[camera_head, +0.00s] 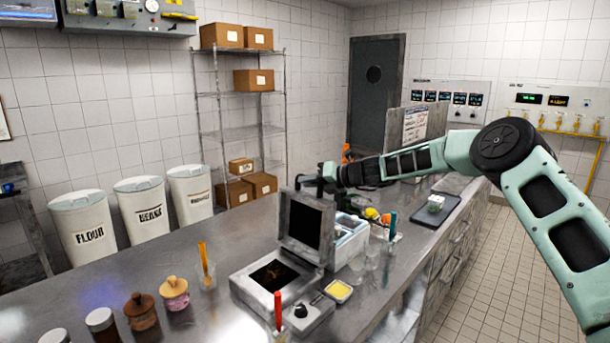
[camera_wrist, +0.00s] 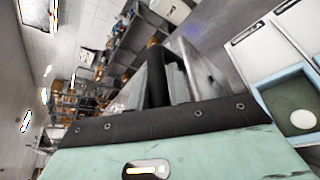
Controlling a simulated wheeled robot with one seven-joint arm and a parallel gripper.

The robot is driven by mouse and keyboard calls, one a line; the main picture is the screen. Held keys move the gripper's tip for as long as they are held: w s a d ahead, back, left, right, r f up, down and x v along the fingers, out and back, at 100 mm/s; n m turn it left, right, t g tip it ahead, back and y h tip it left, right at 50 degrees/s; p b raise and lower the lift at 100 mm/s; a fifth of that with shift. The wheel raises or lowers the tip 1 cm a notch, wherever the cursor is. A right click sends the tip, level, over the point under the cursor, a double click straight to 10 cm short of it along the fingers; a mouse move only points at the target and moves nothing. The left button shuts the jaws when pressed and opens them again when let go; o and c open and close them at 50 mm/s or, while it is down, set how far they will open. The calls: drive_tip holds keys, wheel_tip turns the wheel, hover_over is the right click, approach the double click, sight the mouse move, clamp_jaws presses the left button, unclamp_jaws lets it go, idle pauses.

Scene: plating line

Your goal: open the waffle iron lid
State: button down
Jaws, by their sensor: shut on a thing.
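The waffle iron (camera_head: 248,292) stands on the steel counter, a square grey metal body with a dark plate inside. Its lid (camera_head: 290,232) is raised to about upright at the back of the body, with its dark inner face showing. My gripper (camera_head: 318,182) is at the top edge of the lid, reached from the right, and is shut on the lid handle. In the wrist view the black handle (camera_wrist: 165,65) rises beyond my gripper's dark edge, with the grey lid (camera_wrist: 196,72) beside it. The fingertips are mostly hidden.
A tub with blue edges (camera_head: 350,226) stands close behind the lid. A butter dish (camera_head: 338,291), a red-handled tool (camera_head: 278,312) and several jars (camera_head: 174,292) are near the iron. A dark tray (camera_head: 432,213) lies farther right. Bare counter (camera_head: 130,262) lies to the left.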

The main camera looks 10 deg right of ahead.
drive_tip(key=shift+d+f, duration=0.1)
drive_tip(key=shift+f, duration=0.15)
drive_tip(key=c, duration=1.3)
unclamp_jaws()
drive_tip(key=shift+w, duration=0.1)
drive_tip(key=shift+r, duration=0.1)
drive_tip(key=shift+s+d+r, duration=0.1)
drive_tip(key=shift+s+d, duration=0.2)
drive_tip(key=shift+d, duration=0.15)
drive_tip(key=b+v, duration=0.5)
drive_tip(key=v, duration=1.1)
drive_tip(key=shift+s+d, duration=0.1)
drive_tip(key=shift+d, duration=0.05)
